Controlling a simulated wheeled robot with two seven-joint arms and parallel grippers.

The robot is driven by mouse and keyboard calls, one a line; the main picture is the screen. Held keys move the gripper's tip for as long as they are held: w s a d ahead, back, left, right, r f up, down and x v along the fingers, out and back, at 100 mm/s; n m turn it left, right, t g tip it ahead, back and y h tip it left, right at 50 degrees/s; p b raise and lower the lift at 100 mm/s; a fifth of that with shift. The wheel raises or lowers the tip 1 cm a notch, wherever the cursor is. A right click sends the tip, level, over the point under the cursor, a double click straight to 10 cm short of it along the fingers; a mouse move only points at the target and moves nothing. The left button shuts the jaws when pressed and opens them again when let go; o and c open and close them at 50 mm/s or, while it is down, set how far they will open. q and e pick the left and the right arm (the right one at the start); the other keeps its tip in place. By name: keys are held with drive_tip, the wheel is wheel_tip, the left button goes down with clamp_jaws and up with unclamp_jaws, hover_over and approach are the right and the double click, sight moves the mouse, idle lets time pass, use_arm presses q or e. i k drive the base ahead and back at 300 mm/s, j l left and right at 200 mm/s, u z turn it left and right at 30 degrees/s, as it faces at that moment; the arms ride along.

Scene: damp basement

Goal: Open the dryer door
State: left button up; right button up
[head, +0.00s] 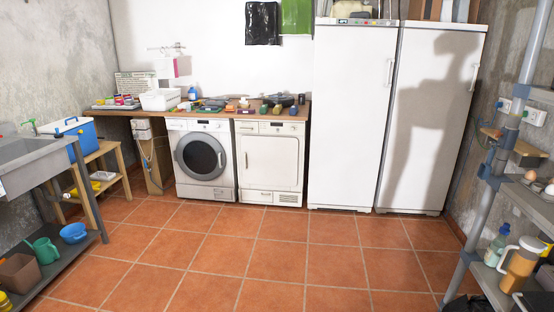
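Two white front-loading machines stand side by side under a wooden counter against the back wall. The left one (201,160) has a round dark glass door (202,155), which looks shut. The right one, which looks like the dryer (271,190), has a square white door (270,162) that is shut flush with its front. A small handle shows at that door's left edge. Neither of my grippers is in the head view.
The wooden counter (231,114) carries many small items. Two tall white fridges (350,120) stand right of the dryer. A sink (30,163) and wooden bench (92,160) line the left; a metal shelf (490,190) lines the right. The tiled floor (260,255) in the middle is clear.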

sight(270, 160)
drive_tip(key=i, duration=4.45)
drive_tip(key=i+l+u, duration=0.1)
drive_tip(key=i+u, duration=0.15)
drive_tip(key=i, duration=0.35)
drive_tip(key=i+l+u, duration=0.25)
drive_tip(key=i, duration=0.3)
